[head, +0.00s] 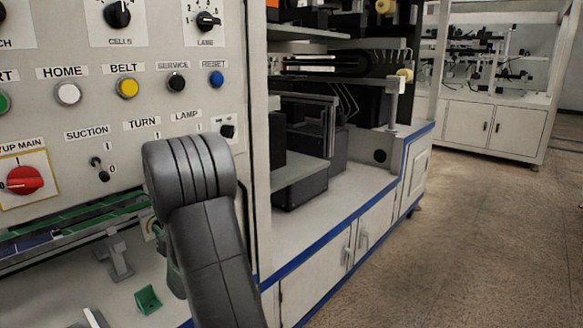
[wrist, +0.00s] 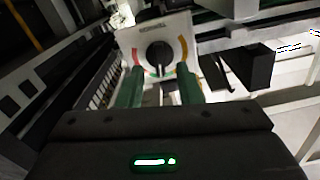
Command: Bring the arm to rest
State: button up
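In the wrist view, my gripper (wrist: 160,78) shows two green fingers set well apart, with nothing held between them. A black rotary knob (wrist: 160,57) on a white plate with a coloured scale (wrist: 129,42) lies just beyond the fingertips. The knob shows between the fingers, and a gap is visible on each side of it. In the head view, my dark grey arm stands in front of the control panel (head: 128,100) and hides most of the gripper. A sliver of green finger shows at the arm's left side.
The panel carries a yellow BELT button (head: 127,88), a blue RESET button (head: 216,79), a red rotary switch (head: 25,180) and a SUCTION toggle (head: 99,169). A green bracket (head: 148,299) sits on the deck below. The floor (head: 460,240) at right is clear.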

jog(key=shift+w+a, duration=0.3)
jog(key=shift+a, duration=0.1)
jog(key=shift+d, duration=0.1)
jog(key=s+d+n+h+p, duration=0.1)
jog(key=s+d+n+p, duration=0.2)
jog(key=s+d+n, duration=0.2)
jog(key=shift+s+d+f+n, duration=0.4)
jog(key=shift+s+d, duration=1.3)
jog(key=shift+d, duration=1.7)
jog(key=shift+f, duration=0.1)
